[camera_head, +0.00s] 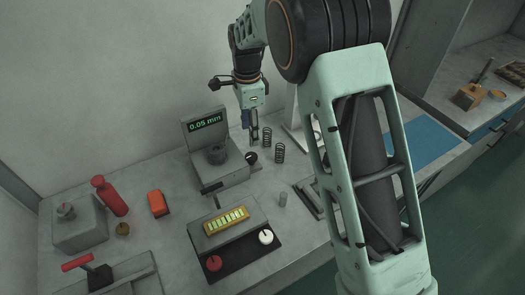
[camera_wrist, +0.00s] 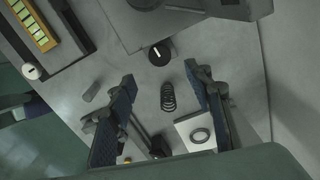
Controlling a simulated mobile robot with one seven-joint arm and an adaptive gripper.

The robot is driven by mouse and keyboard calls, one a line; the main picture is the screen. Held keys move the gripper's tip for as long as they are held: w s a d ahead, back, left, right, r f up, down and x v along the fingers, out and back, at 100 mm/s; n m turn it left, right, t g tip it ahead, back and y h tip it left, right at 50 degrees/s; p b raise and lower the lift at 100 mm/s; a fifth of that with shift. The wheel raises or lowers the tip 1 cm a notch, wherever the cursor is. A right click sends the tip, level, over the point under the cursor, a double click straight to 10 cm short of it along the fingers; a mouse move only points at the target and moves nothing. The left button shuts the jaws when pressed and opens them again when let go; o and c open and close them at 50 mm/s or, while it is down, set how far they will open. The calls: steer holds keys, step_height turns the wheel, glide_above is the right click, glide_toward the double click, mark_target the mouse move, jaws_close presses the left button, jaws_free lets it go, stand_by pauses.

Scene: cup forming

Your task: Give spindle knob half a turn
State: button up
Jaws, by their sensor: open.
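The spindle knob (camera_head: 251,157) is a small black dial at the right side of a grey unit with a green "0.05 mm" readout. In the wrist view the knob (camera_wrist: 159,54) shows a white pointer line, tilted a little left of vertical. My gripper (camera_head: 254,137) hangs fingers down, close above and beside the knob in the head view. In the wrist view the two dark fingers of my gripper (camera_wrist: 160,78) are spread wide with nothing held. The knob lies beyond the fingertips, roughly centred between them, and no contact shows.
Two black coil springs (camera_head: 267,137) (camera_head: 280,153) stand right of the unit (camera_head: 235,172). One spring (camera_wrist: 168,97) shows between the fingers. A small grey cylinder (camera_head: 283,199), a panel with red and white knobs (camera_head: 238,250), a red bottle (camera_head: 110,196) and an orange block (camera_head: 158,204) are also on the bench.

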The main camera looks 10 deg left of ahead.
mark_target(251, 156)
step_height(251, 156, down, 10)
steer(key=shift+f+p, duration=0.25)
steer(key=shift+p, duration=0.05)
steer(key=c, duration=1.2)
steer(key=shift+o, duration=0.2)
steer(key=n+b, duration=0.1)
steer(key=n, duration=0.2)
steer(key=shift+n+b, duration=0.6)
steer(key=shift+n, duration=0.9)
